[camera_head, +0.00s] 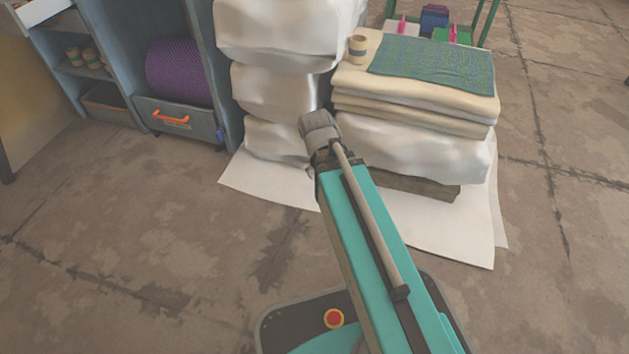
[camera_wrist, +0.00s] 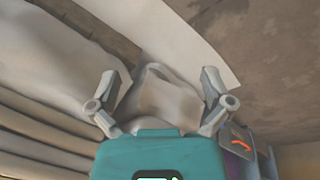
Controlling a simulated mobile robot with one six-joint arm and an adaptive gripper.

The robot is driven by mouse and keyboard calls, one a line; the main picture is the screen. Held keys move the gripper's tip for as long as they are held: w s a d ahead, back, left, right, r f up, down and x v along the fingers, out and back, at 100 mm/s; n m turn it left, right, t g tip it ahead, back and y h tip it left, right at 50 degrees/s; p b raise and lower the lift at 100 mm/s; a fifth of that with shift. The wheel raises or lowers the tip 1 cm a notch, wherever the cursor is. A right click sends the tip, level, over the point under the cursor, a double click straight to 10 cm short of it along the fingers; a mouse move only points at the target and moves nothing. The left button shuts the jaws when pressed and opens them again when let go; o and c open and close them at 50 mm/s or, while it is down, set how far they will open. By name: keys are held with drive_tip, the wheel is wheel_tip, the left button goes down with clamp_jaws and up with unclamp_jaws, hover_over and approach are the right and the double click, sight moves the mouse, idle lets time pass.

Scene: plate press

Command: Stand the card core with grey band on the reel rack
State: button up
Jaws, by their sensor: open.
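A small tan card core (camera_head: 357,50) with a dark greyish band stands upright on the folded cloth stack, at its back left corner. Several similar cores (camera_head: 74,57) stand on a shelf of the blue-grey unit (camera_head: 226,60) at the left; their band colours are too small to tell. I cannot tell for sure which piece is the reel rack. My gripper (camera_wrist: 160,80) shows in the wrist view, its two fingers spread wide with nothing held between them. A white wrapped bundle (camera_wrist: 165,100) lies beyond the fingers. The core does not show in the wrist view.
Cream folded cloths (camera_head: 400,103) with a green patterned cloth (camera_head: 430,62) lie on a white wrapped bale. More white bales (camera_head: 275,88) are stacked left of them, on white sheeting (camera_head: 460,228). The floor at left is clear.

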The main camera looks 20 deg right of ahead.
drive_tip(key=shift+m+g+y, duration=0.6)
drive_tip(key=shift+m+y, duration=0.3)
drive_tip(key=s+a, duration=0.1)
drive_tip(key=a, duration=0.1)
drive_tip(key=s+a, duration=0.1)
drive_tip(key=s, duration=0.1)
drive_tip(key=shift+s+a+f, duration=0.15)
drive_tip(key=shift+s+a, duration=0.05)
drive_tip(key=shift+a, duration=0.2)
drive_tip(key=w+d+r+n+t+h+p, duration=0.1)
drive_tip(key=w+d+r+n+t+h, duration=0.3)
drive_tip(key=w+d, duration=0.3)
drive_tip(key=w+d+r+n+t+h, duration=0.2)
drive_tip(key=w+d+r+n+h, duration=0.15)
drive_tip(key=w+d+n, duration=0.35)
drive_tip(key=w+d+r+n+t+h, duration=0.2)
drive_tip(key=w+r+n+t, duration=0.7)
drive_tip(key=n, duration=0.9)
drive_tip(key=shift+w+d+r+p, duration=0.45)
drive_tip(key=shift+w+d+r, duration=0.7)
drive_tip(key=shift+r, duration=0.85)
drive_tip(key=shift+w+a+h, duration=0.2)
drive_tip(key=shift+w+h, duration=0.05)
